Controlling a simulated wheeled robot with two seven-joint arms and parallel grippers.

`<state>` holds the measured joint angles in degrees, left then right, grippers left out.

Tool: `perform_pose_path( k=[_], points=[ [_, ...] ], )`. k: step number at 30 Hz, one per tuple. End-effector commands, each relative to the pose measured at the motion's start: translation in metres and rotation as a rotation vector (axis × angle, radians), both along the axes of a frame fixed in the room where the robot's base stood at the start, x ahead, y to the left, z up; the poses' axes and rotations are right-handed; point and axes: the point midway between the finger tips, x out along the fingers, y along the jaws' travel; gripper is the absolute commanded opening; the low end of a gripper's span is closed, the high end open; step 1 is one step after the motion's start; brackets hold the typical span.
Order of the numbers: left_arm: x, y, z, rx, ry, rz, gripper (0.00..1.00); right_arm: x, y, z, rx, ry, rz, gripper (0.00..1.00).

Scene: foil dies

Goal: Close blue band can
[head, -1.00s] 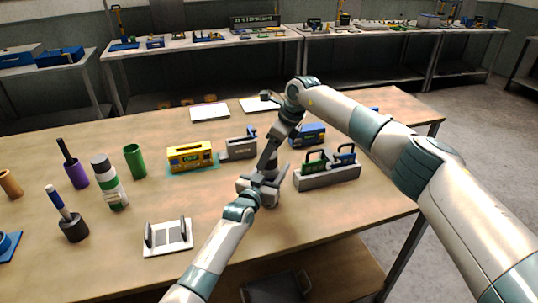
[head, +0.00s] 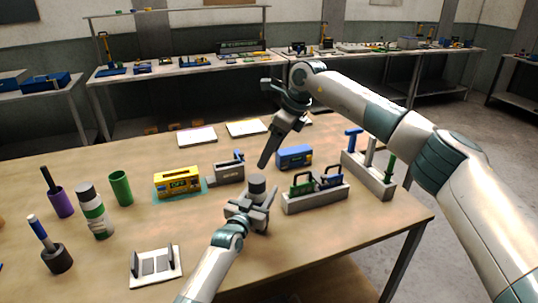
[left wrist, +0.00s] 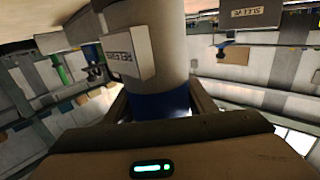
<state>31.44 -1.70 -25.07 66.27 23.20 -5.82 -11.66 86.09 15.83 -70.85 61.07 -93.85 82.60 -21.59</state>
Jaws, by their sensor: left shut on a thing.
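The blue band can is a grey cylinder. In the left wrist view its grey wall (left wrist: 155,50) and blue band (left wrist: 160,105) stand between the fingers of my left gripper (left wrist: 158,112). In the head view the can's dark round top (head: 257,183) shows above my left gripper (head: 252,206), which is shut on it over the table. The band is hidden there, and I cannot tell whether a lid is on. My right gripper (head: 287,98) is above and behind the can, clear of it. A dark tapered bar (head: 276,140) extends down from it; its fingers are unclear.
A grey holder with green and blue handles (head: 315,199) stands right of the can, with a tall-peg rack (head: 370,178) beyond. A white plate with uprights (head: 156,267) lies front left.

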Motion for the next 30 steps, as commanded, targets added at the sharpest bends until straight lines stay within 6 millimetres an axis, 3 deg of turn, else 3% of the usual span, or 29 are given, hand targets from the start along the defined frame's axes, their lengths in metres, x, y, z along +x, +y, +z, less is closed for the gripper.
perform_pose_path(
  k=[4,5,7,20,30],
  points=[
    [0.0,0.0,-0.001,0.001,0.002,0.0,0.1,0.0,0.0,0.0,0.0,0.0,0.0,0.65],
    [0.0,0.0,-0.001,0.001,0.002,0.0,0.55,0.0,0.0,0.0,0.0,0.0,0.0,0.65],
    [0.0,0.0,-0.001,0.001,0.002,0.0,0.72,0.0,0.0,0.0,0.0,0.0,0.0,0.65],
    [-0.002,0.001,-0.001,0.0,0.0,0.0,0.72,0.0,0.0,-0.001,0.0,0.0,0.0,0.65],
    [-0.025,0.012,-0.002,-0.001,0.0,0.0,0.72,0.0,0.0,-0.004,0.0,0.0,0.001,0.65]
  ],
)
